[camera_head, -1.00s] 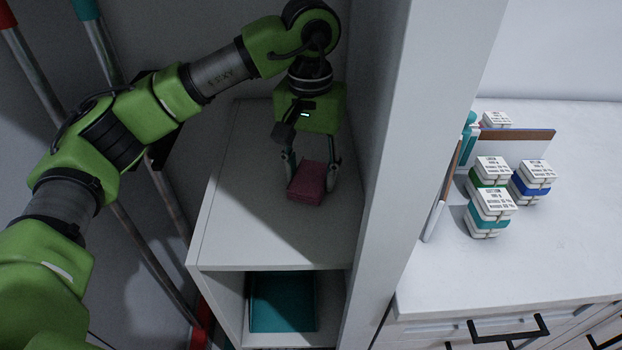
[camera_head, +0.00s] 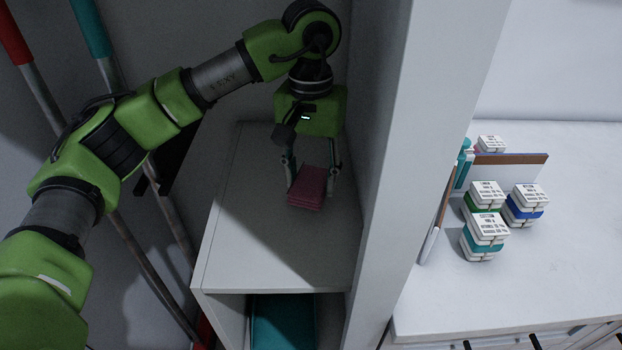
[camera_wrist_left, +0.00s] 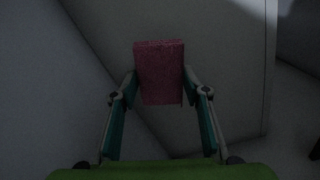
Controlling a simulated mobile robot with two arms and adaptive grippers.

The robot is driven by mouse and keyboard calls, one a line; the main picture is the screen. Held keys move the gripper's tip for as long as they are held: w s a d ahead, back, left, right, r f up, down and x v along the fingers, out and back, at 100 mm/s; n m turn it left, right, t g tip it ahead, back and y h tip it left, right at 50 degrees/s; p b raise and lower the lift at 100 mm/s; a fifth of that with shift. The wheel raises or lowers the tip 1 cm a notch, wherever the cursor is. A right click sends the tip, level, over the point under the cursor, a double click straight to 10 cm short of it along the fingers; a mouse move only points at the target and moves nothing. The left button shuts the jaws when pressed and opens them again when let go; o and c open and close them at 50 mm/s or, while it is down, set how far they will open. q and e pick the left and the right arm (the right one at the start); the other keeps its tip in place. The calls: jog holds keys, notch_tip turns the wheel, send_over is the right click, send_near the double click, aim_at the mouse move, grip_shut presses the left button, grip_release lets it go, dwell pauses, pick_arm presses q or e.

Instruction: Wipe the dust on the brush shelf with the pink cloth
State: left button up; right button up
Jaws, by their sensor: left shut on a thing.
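The pink cloth (camera_head: 307,188) is a small folded block held between the fingers of my left gripper (camera_head: 311,172). It also shows in the left wrist view (camera_wrist_left: 159,72), with a finger of the left gripper (camera_wrist_left: 159,92) on each side. The gripper points down over the white brush shelf (camera_head: 275,250), toward its right side near the tall white panel. The cloth is at or close above the shelf top; I cannot tell if it touches. No dust can be made out on the shelf. My right gripper is not in view.
A tall white panel (camera_head: 395,160) stands right of the shelf. Long poles (camera_head: 150,230) lean on the left. A teal item (camera_head: 283,322) lies in the compartment below. On the counter (camera_head: 560,240) at right are several small wrapped stacks (camera_head: 484,236) and a wood-edged holder (camera_head: 510,168).

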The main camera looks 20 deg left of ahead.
pick_arm(q)
jog(key=shift+r+p, duration=0.35)
jog(key=shift+r, duration=0.5)
notch_tip(320, 180, up, 2)
jog(key=shift+r+p, duration=0.1)
jog(key=shift+p, duration=0.65)
jog(key=shift+r, duration=0.45)
jog(key=shift+f, duration=0.1)
jog(key=shift+s+a, duration=0.1)
